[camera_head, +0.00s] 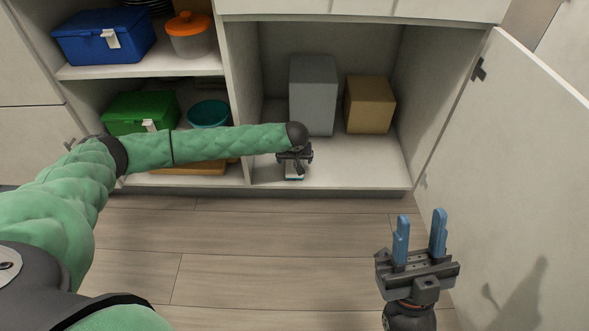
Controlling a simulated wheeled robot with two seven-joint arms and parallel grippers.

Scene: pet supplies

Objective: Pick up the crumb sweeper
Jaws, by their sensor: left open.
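A small white object with a teal edge, which looks like the crumb sweeper (294,173), is on the cabinet's lower shelf near its front edge. My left gripper (294,160) reaches in from the left and is right at this object, open. The gripper and wrist hide part of the object, and I cannot tell whether the fingers touch it. My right gripper (420,226) is open and empty, with its blue fingers pointing up, in front of the cabinet at the lower right.
A grey box (313,95) and a brown box (370,104) stand behind on the same shelf. An open door (510,180) bounds the right side. Left shelves hold a blue bin (85,48), green bin (125,112), teal bowl (208,113) and orange-lidded container (190,38).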

